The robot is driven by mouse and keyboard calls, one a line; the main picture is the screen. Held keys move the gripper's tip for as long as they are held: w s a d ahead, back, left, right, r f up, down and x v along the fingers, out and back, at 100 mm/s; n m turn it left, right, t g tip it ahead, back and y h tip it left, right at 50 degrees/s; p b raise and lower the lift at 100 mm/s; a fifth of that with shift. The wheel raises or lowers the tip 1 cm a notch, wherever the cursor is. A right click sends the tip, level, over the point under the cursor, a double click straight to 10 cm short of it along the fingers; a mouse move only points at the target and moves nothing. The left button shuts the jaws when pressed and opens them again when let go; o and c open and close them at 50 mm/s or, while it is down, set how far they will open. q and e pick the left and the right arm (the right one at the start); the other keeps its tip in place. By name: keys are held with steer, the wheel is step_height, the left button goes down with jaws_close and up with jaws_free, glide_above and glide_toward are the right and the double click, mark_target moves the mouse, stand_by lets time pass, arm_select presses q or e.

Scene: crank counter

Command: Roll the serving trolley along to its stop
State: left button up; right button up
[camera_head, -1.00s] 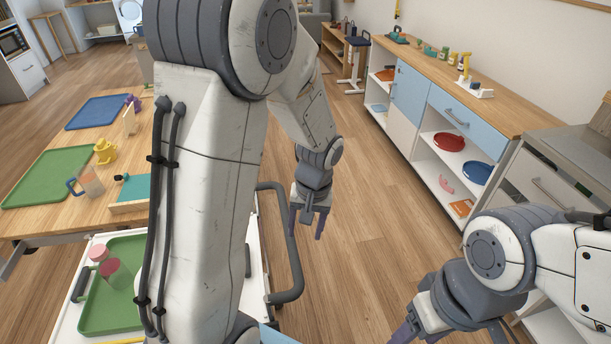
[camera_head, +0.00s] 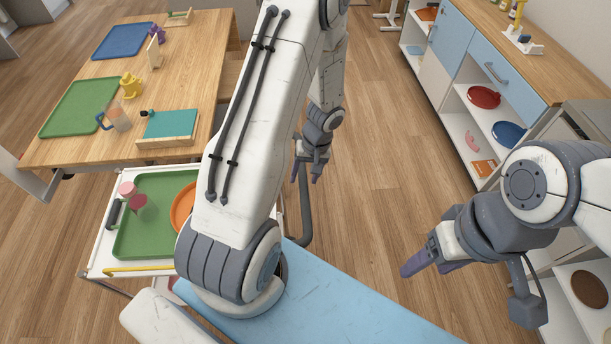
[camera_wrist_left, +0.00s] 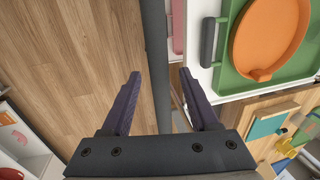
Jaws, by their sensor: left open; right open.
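The serving trolley (camera_head: 102,262) is white and stands at the lower left of the head view, partly hidden by my left arm. Its dark handle bar (camera_head: 306,222) rises at its right side. My left gripper (camera_head: 305,177) is open at the upper part of this bar. In the left wrist view, the bar (camera_wrist_left: 155,40) runs between the two open fingers of the gripper (camera_wrist_left: 158,76); contact cannot be told. My right gripper (camera_head: 424,264) is open and empty over the floor, apart from the trolley. No trolley stop can be made out.
On the trolley, a green tray (camera_head: 150,235) carries pink cups (camera_head: 127,190) and an orange plate (camera_head: 182,205). A wooden table (camera_head: 200,75) with trays and a yellow pot (camera_head: 131,86) stands behind it. Shelved cabinets (camera_head: 440,85) line the right. Floor (camera_head: 375,150) between is clear.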

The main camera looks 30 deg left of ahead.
arm_select(q)
steer(key=shift+f, duration=0.4)
jaws_close()
steer(key=shift+r, duration=0.1)
stand_by(1.1)
